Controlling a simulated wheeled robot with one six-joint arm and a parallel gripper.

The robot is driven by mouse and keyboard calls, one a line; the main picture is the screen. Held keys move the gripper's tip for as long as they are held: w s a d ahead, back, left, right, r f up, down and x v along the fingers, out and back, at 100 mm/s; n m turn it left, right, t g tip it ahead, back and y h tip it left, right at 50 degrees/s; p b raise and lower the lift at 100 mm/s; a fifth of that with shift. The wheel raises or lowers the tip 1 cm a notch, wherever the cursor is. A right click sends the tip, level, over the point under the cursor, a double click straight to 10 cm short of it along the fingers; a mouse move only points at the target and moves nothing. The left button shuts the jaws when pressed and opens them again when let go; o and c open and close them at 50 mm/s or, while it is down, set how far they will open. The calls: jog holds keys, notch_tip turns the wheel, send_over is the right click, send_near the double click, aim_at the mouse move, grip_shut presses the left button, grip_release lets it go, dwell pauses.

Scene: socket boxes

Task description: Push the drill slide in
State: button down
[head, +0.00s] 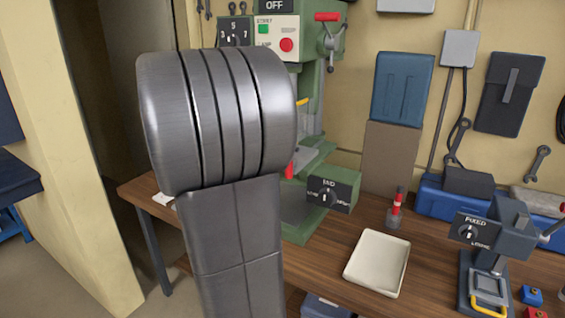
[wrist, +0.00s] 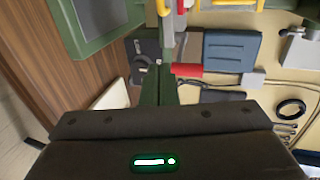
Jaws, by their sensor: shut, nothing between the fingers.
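The green drill press (head: 312,110) stands on the wooden bench, partly hidden in the head view by my grey arm link. Its yellow part (head: 302,101) and red part (head: 290,165) show just right of my arm. In the wrist view a yellow part (wrist: 163,8) and a red part (wrist: 183,6) show at the top edge. I cannot tell which part is the slide or how far out it stands. My gripper (wrist: 158,76) shows in the wrist view, its narrow dark fingers together and empty, apart from the yellow part. It is hidden in the head view.
A green box with a dial (head: 333,190) stands beside the press. A white tray (head: 377,262), a red-topped post (head: 396,208) and a grey dial fixture (head: 495,235) stand to the right on the bench (head: 425,270). A blue panel (head: 402,88) hangs on the wall.

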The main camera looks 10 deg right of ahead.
jog(key=r+p+x, duration=0.1)
jog(key=p+x, duration=0.1)
jog(key=x, duration=1.1)
jog(key=shift+w+d, duration=0.25)
jog(key=shift+w, duration=0.2)
jog(key=w+d, duration=0.1)
jog(key=w, duration=0.1)
jog(key=w+d+p, duration=0.1)
jog(key=w+d, duration=0.1)
jog(key=shift+f, duration=0.1)
jog(key=shift+s+a, duration=0.1)
jog(key=shift+s, duration=0.1)
